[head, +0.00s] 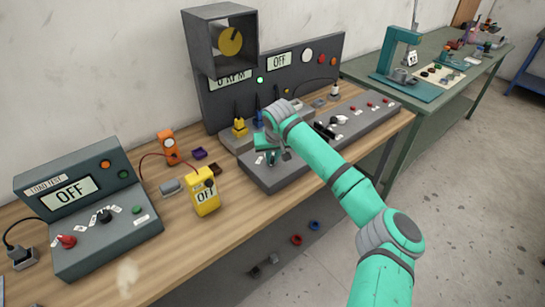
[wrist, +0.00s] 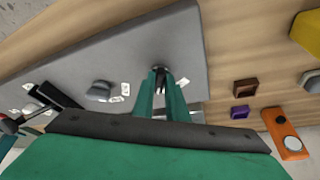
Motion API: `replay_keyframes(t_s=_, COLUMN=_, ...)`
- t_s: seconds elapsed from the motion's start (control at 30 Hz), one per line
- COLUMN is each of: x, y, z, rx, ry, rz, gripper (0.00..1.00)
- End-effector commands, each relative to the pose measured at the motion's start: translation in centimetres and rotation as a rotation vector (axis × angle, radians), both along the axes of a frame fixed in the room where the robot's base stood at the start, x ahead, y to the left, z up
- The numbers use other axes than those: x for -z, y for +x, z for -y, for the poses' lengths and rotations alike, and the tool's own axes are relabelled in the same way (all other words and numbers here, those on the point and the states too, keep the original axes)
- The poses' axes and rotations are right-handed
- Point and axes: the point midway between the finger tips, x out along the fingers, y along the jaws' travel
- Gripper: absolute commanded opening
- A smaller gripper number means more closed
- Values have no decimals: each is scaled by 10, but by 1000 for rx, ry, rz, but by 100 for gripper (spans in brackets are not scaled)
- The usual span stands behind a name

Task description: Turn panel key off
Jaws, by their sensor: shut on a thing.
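The long grey control panel (head: 345,137) lies on the wooden bench below the upright display board. My gripper (head: 273,158) points down at the panel's near left end. In the wrist view, my gripper (wrist: 162,82) has its two teal fingers closed around a small dark round piece, apparently the panel key (wrist: 159,69), at the panel's edge region. The fingers hide most of the key, so its angle cannot be told. A small white label (wrist: 184,82) is beside it. The board's upper display (head: 280,60) reads OFF, and a green lamp (head: 260,80) is lit.
A grey knob (wrist: 98,91) with labels sits along the panel. A yellow meter (head: 205,192) reading OFF, an orange device (head: 168,147) and a load test box (head: 100,220) stand to the left. Bare bench lies in front of the yellow meter.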

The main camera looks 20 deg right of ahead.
Motion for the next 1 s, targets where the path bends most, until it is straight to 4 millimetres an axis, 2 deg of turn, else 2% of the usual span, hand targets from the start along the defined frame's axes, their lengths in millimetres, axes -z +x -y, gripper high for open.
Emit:
replay_keyframes(t_s=0.57, x=0, y=-1, z=10, rx=-282, ry=5, rz=5, gripper=0)
replay_keyframes(t_s=1.0, x=0, y=2, z=13, rx=-680, ry=5, rz=0, gripper=0)
